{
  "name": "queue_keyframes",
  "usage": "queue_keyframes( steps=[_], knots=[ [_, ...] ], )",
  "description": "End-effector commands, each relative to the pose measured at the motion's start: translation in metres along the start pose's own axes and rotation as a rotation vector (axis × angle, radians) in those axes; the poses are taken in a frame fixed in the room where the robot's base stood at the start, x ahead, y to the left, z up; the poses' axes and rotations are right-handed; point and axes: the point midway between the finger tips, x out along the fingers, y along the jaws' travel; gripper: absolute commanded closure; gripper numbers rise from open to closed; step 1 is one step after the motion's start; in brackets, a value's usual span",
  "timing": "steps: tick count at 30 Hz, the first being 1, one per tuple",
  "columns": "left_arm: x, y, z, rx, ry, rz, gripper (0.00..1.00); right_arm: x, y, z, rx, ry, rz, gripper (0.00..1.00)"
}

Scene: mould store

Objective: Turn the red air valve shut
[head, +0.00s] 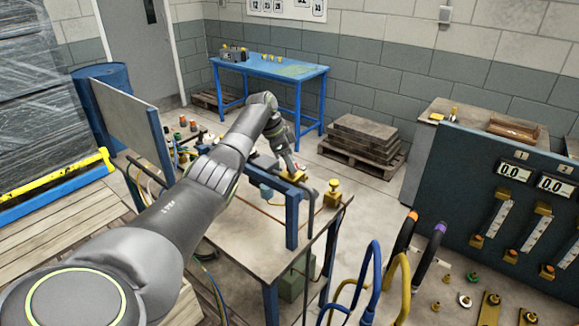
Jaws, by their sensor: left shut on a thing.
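My left arm reaches from the lower left over a work table (235,225) with blue legs. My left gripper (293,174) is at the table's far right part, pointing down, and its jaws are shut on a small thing. A bit of red shows at the fingertips, which I take for the red air valve (301,167); the gripper hides most of it, so I cannot tell how its handle is turned. Yellow fittings and a dark bent pipe are close beside the fingers. My right gripper is not in view.
A yellow fitting (332,193) stands at the table's right corner. Blue and yellow hoses (370,275) loop up at the front right. A dark panel with gauges (500,200) stands at right. A blue bench (270,68) and stacked slabs on a pallet (362,137) are behind.

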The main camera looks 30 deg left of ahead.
Motion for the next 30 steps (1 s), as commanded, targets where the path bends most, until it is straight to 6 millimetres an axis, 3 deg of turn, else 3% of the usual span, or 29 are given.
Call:
queue_keyframes(
  steps=[17,18,22,30],
  knots=[
    [0.0011,0.0007,-0.0001,0.032,-0.001,0.016,0.92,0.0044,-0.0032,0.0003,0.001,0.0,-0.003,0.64],
    [0.0011,0.0007,-0.0001,0.032,-0.001,0.016,0.66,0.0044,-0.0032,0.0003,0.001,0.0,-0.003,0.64],
    [0.001,0.0006,-0.0001,0.031,-0.001,0.015,0.49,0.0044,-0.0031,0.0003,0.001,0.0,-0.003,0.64],
    [0.0003,0.0002,0.0,0.03,-0.001,0.014,0.47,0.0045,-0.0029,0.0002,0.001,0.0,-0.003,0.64]
  ],
)
